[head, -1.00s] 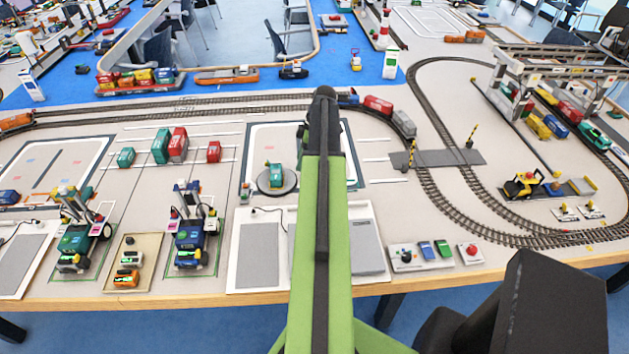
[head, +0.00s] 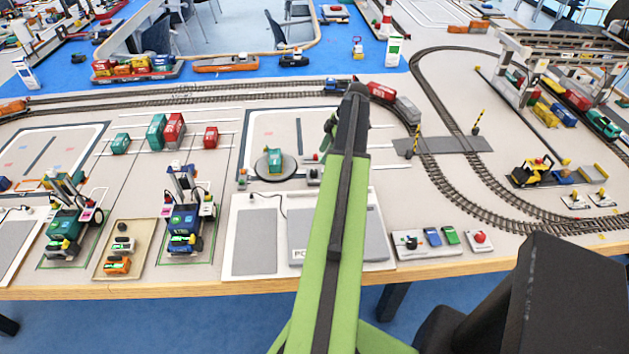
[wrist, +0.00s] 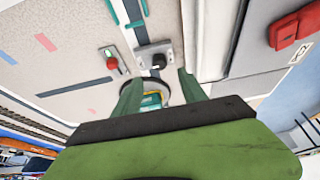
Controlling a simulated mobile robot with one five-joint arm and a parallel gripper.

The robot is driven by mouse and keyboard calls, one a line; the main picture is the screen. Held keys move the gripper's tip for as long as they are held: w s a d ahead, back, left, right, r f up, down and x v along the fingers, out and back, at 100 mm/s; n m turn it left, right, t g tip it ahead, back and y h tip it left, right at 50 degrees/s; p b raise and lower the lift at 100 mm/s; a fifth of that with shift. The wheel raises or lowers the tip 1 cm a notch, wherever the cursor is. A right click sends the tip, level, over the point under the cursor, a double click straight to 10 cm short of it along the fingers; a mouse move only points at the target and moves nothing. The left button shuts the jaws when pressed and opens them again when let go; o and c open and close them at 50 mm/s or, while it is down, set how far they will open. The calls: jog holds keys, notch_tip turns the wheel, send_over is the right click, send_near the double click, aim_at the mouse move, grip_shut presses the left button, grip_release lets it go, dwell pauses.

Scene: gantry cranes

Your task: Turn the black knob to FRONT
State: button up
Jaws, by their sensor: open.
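My gripper (head: 327,136) is mostly hidden behind my green and black arm in the head view. In the wrist view its two green fingers (wrist: 160,84) are apart with nothing held. A black knob (wrist: 158,60) on a small grey plate shows between and beyond the fingertips, apart from them. In the head view this plate with its knob (head: 314,176) is small, beside my arm and right of the turntable. Another black knob (head: 411,241) sits on a white panel at the table's front right. I cannot read any FRONT mark on either.
A red-topped lever (wrist: 112,62) stands left of the knob in the wrist view. The round turntable (head: 273,163) carries a teal vehicle. A large pale box (head: 372,225) lies under my arm. A red button (head: 479,238) is at the front right.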

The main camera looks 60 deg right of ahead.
aim_at(314, 171)
jog(key=b+x, duration=0.6)
jog(key=x, duration=0.2)
jog(key=shift+s+d+f, duration=0.15)
jog(key=shift+w+f+b, duration=0.2)
jog(key=shift+f+b, duration=0.1)
jog(key=shift+r, duration=0.1)
